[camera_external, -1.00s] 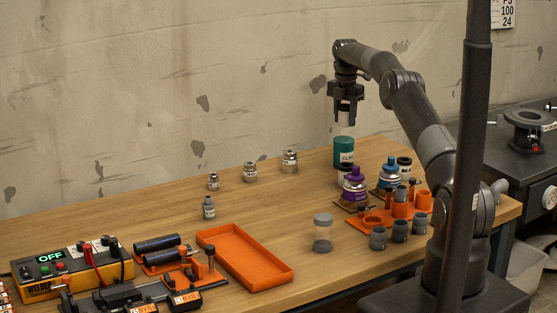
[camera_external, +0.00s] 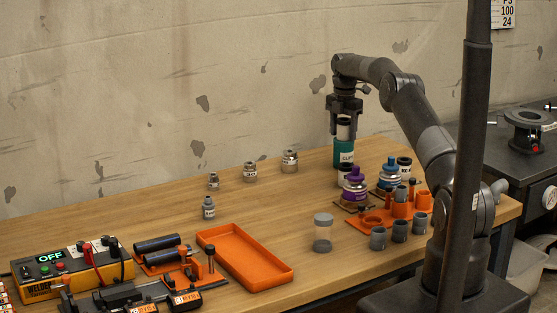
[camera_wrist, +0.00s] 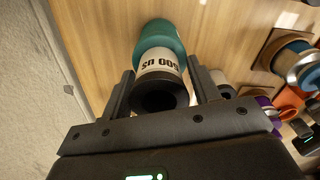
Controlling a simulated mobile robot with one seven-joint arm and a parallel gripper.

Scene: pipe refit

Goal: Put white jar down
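My gripper (camera_external: 344,117) points down near the back of the workbench. It is shut on the white jar (camera_external: 343,132), which has a dark top and stays upright between the fingers. In the wrist view the white jar (camera_wrist: 160,65), with black lettering on its band, sits between both fingertips of my gripper (camera_wrist: 161,80). A teal can (camera_external: 343,152) with a white label is directly below the jar. The teal can also shows beyond the jar in the wrist view (camera_wrist: 158,38). The jar looks level with the can's top, but I cannot tell whether they touch.
An orange holder (camera_external: 375,217) with grey cups is in front. An empty orange tray (camera_external: 245,258) lies left.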

